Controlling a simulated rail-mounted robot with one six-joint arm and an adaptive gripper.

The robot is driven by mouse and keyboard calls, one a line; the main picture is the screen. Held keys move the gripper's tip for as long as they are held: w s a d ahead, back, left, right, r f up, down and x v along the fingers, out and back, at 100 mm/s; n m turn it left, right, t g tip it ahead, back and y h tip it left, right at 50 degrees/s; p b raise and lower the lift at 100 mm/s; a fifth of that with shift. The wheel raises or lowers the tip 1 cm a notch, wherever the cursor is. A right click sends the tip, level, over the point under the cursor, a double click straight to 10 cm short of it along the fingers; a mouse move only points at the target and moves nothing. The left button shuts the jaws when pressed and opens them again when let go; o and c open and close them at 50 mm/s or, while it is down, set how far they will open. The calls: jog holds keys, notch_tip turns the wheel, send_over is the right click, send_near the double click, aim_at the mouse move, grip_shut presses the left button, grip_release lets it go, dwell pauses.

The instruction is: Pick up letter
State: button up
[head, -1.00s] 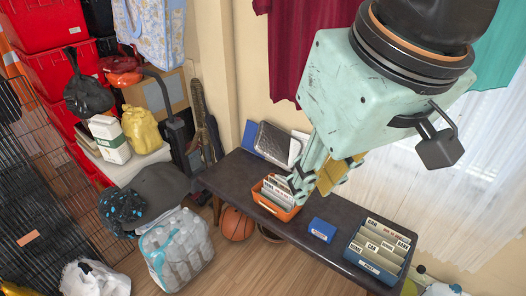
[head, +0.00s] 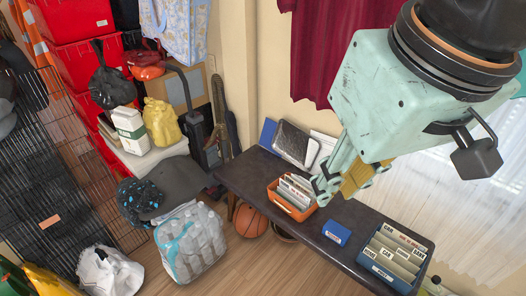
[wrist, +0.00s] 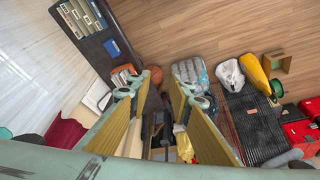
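I cannot make out for certain which thing is the letter. White and cream cards or envelopes (head: 297,188) stand in an orange box (head: 289,206) on the dark table (head: 262,172). A white sheet (head: 322,148) lies at the back of the table; a white sheet also shows in the wrist view (wrist: 96,95). My gripper (head: 338,185) hangs over the table, just right of the orange box in the head view. In the wrist view its yellow-padded fingers (wrist: 163,98) are spread wide with nothing held between them. The orange box (wrist: 122,78) shows beyond the left finger.
A small blue box (head: 337,233) and a blue file box (head: 392,262) with labelled dividers stand on the table's right half. A grey case (head: 296,145) lies behind. A basketball (head: 250,221) and a bag of bottles (head: 190,244) are on the floor. Bare tabletop lies between boxes.

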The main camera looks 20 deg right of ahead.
jog(key=c, duration=0.4)
jog(key=shift+w, duration=0.15)
